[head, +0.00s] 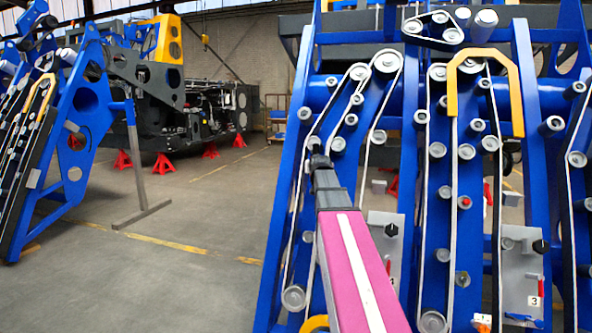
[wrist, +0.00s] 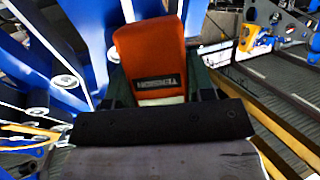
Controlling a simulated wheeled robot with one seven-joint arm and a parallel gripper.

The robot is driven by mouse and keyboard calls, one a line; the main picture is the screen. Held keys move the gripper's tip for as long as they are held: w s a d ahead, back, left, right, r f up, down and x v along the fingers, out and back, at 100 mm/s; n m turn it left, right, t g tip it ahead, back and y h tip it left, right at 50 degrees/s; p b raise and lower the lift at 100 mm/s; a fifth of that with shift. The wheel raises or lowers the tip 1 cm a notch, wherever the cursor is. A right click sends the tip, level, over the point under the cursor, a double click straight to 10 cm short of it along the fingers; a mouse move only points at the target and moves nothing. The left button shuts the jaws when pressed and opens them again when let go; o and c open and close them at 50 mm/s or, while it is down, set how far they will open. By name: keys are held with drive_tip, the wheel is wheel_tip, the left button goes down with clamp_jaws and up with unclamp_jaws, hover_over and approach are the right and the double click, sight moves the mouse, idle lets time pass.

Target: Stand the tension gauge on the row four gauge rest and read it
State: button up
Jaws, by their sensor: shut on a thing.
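My gripper (head: 318,158) is at the end of my arm, in front of the left belt run of the blue chassis in the head view. In the wrist view my gripper (wrist: 162,92) is shut on an orange-red block-shaped thing with a dark lettered label, which I take for the tension gauge (wrist: 150,48). Its dark fingers lie on both sides of it. The gauge cannot be made out in the head view. I cannot tell which part is the row four gauge rest; a small plate marked 3 (head: 535,301) shows at the lower right.
The blue chassis (head: 530,90) with belts and rollers (head: 438,150) fills the right side. A yellow bracket (head: 452,92) stands out from it. Grey plates (head: 522,262) sit low between the belts. Another blue frame (head: 70,150) stands at left; the floor (head: 190,285) between is clear.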

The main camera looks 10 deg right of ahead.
drive_tip(key=s+d+f+m+g+h, duration=0.1)
drive_tip(key=d+m+h, duration=0.1)
drive_tip(key=d, duration=1.3)
drive_tip(key=s+d+f+m+h, duration=0.1)
drive_tip(key=d+h, duration=0.1)
drive_tip(key=d, duration=1.3)
drive_tip(key=shift+s+f+m+g+h, duration=0.2)
drive_tip(key=shift+f+m+g+h, duration=0.1)
drive_tip(key=shift+f+m+g, duration=0.1)
drive_tip(key=shift+w+d, duration=1.1)
drive_tip(key=shift+w, duration=0.65)
drive_tip(key=shift+w+d, duration=1.05)
drive_tip(key=shift+w, duration=0.75)
drive_tip(key=shift+w+d, duration=1.1)
drive_tip(key=shift+w, duration=0.65)
drive_tip(key=shift+s+a+f, duration=0.1)
drive_tip(key=shift+s+f, duration=0.1)
drive_tip(key=shift+f, duration=1.7)
drive_tip(key=shift+f, duration=0.35)
drive_tip(key=o, duration=1.1)
